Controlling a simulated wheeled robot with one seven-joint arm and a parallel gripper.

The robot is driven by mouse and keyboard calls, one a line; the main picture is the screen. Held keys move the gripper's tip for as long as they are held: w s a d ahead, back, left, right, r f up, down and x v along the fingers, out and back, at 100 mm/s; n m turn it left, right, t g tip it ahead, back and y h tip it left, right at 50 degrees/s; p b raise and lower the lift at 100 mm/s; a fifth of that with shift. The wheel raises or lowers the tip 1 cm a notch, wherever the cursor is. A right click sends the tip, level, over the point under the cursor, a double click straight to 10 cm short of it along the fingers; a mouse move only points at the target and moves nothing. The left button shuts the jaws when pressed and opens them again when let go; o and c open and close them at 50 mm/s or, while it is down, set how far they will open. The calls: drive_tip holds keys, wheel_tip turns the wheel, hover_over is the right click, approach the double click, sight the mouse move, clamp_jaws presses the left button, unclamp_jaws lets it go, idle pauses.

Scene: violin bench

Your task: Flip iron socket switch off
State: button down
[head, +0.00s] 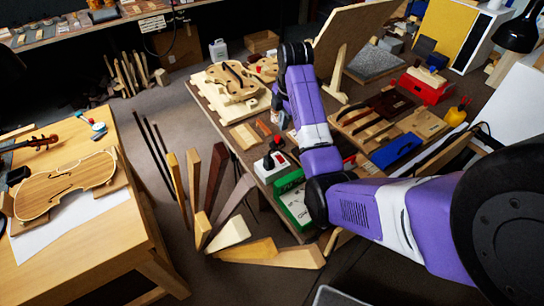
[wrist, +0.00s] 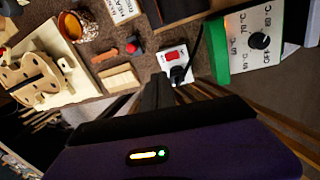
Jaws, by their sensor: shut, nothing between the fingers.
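The iron socket (wrist: 187,57) is a white block with a red rocker switch (wrist: 172,56) and a black plug (wrist: 178,76) in it, near the middle of the wrist view. In the head view the socket (head: 271,171) sits on the bench's near edge, beside the green control box. I cannot make out which way the rocker is tipped. My gripper (wrist: 159,86) is shut and empty, its dark fingers pointing toward the socket, just below and left of the plug in the wrist view. I cannot tell whether it touches. The gripper does not show clearly in the head view.
The green control box (wrist: 222,55) with a dial stands right of the socket, and a black cable runs close by. A red button (wrist: 131,46) on a black base and a light wood block (wrist: 118,77) lie to the left. Violin parts lie farther off.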

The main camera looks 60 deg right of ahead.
sight(280, 156)
drive_tip(key=shift+s+a+n, duration=0.45)
drive_tip(key=shift+a+n, duration=0.1)
drive_tip(key=shift+n, duration=0.15)
drive_tip(key=shift+f, duration=0.15)
drive_tip(key=f, duration=0.4)
drive_tip(key=w+f+p, duration=0.1)
drive_tip(key=f, duration=0.4)
drive_tip(key=d+f, duration=0.1)
drive_tip(key=f, duration=0.3)
drive_tip(key=shift+w+f+p, duration=0.25)
drive_tip(key=shift+f+p, duration=0.1)
